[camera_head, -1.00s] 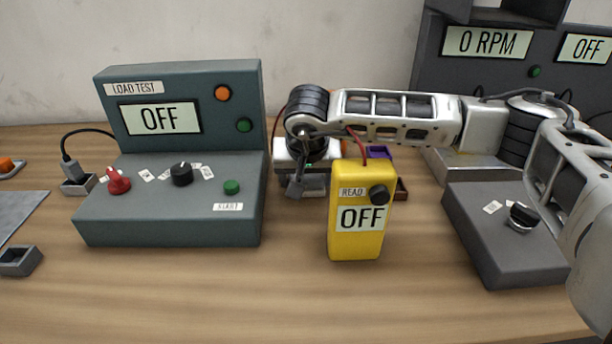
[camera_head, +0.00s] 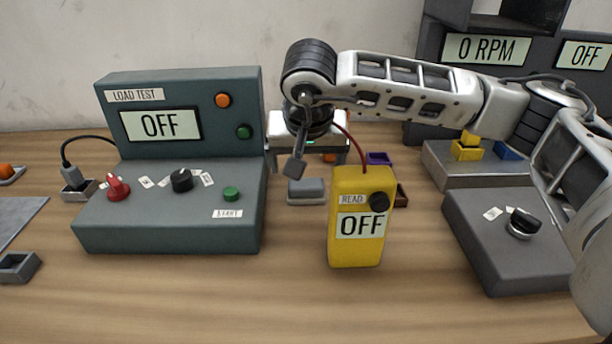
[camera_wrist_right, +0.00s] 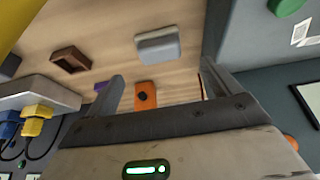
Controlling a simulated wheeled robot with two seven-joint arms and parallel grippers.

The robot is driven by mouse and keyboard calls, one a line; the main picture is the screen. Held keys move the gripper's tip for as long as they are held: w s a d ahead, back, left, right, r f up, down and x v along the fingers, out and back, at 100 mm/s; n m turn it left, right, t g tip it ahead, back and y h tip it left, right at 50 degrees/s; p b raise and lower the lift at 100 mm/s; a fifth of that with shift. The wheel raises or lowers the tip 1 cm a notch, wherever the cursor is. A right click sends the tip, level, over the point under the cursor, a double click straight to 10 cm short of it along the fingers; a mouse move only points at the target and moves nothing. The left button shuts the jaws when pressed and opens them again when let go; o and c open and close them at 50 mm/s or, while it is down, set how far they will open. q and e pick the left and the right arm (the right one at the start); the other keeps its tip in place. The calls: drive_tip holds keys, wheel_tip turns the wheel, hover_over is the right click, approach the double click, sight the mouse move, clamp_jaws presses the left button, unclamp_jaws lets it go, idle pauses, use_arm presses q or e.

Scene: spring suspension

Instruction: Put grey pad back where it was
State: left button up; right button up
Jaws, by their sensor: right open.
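The grey pad (camera_head: 306,187) lies on the wooden table between the load test box and the yellow meter. It seems to sit in or on a grey holder of similar colour; I cannot tell the fit. It also shows in the right wrist view (camera_wrist_right: 158,46), beyond the fingers and apart from them. My right gripper (camera_head: 308,162) is open and empty, above and behind the pad. Its two spread fingers show in the right wrist view (camera_wrist_right: 163,85). My left gripper is not in view.
The load test box (camera_head: 170,210) stands left of the pad and the yellow meter (camera_head: 358,225) stands in front to the right. A purple holder (camera_head: 378,158), a brown holder (camera_wrist_right: 71,59) and an orange piece (camera_wrist_right: 145,95) are nearby. The front table is clear.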

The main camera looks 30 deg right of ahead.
drive_tip(key=shift+v, duration=1.9)
